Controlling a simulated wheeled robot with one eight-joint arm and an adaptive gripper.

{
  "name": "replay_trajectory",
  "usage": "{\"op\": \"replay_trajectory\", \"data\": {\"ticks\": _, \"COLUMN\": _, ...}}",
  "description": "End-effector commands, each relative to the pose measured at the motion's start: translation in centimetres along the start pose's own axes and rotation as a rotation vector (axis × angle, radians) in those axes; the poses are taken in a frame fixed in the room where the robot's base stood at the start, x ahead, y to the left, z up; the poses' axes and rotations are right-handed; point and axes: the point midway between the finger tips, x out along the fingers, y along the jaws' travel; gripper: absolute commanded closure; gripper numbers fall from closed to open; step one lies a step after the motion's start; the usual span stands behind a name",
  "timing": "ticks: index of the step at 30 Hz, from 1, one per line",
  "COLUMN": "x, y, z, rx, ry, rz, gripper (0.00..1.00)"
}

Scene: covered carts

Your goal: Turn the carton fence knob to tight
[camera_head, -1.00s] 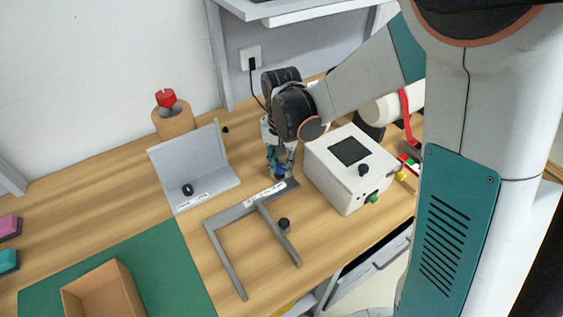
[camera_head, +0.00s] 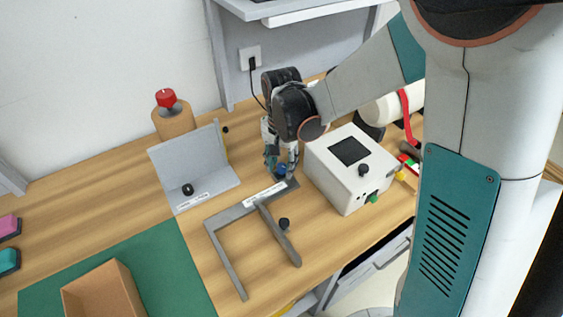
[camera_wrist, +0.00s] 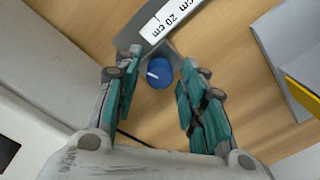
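A blue round knob (camera_wrist: 159,72) with a white pointer line sits at the back end of the grey carton fence, beside its white scale label (camera_wrist: 172,17). In the head view the knob (camera_head: 281,170) is partly hidden by my fingers. The grey fence frame (camera_head: 224,252) lies on the table, with a small black knob (camera_head: 284,223) by its sliding bar. My gripper (camera_wrist: 161,80) points down above the blue knob. Its teal-padded fingers are spread on either side of it, with gaps visible. The gripper also shows in the head view (camera_head: 282,171).
A white box machine (camera_head: 344,185) with a dark screen stands close to the right of my gripper. A grey angled stand (camera_head: 190,165) with a black knob is to the left. An open carton (camera_head: 103,293) lies on the green mat (camera_head: 165,265).

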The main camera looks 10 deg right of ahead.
Motion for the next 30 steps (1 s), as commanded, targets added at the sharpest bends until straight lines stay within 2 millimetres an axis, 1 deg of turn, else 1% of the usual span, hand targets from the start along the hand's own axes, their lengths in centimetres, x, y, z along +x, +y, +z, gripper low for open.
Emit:
{"op": "replay_trajectory", "data": {"ticks": 9, "x": -0.1, "y": 0.0, "z": 0.0, "rx": 0.000, "ry": 0.001, "rz": 0.000, "gripper": 0.56}}
{"op": "replay_trajectory", "data": {"ticks": 11, "x": -0.3, "y": 0.0, "z": 0.0, "rx": 0.000, "ry": 0.001, "rz": 0.000, "gripper": 0.56}}
{"op": "replay_trajectory", "data": {"ticks": 14, "x": -1.2, "y": 0.0, "z": 0.0, "rx": 0.000, "ry": 0.001, "rz": 0.000, "gripper": 0.56}}
{"op": "replay_trajectory", "data": {"ticks": 17, "x": -2.9, "y": 0.0, "z": 0.0, "rx": 0.000, "ry": 0.001, "rz": 0.000, "gripper": 0.56}}
{"op": "replay_trajectory", "data": {"ticks": 24, "x": -7.7, "y": 0.0, "z": 0.0, "rx": 0.000, "ry": 0.000, "rz": 0.000, "gripper": 0.56}}
{"op": "replay_trajectory", "data": {"ticks": 27, "x": -9.4, "y": 0.0, "z": 0.0, "rx": 0.000, "ry": 0.000, "rz": 0.000, "gripper": 0.56}}
{"op": "replay_trajectory", "data": {"ticks": 30, "x": -10.7, "y": 0.0, "z": 0.0, "rx": 0.000, "ry": 0.000, "rz": 0.000, "gripper": 0.56}}
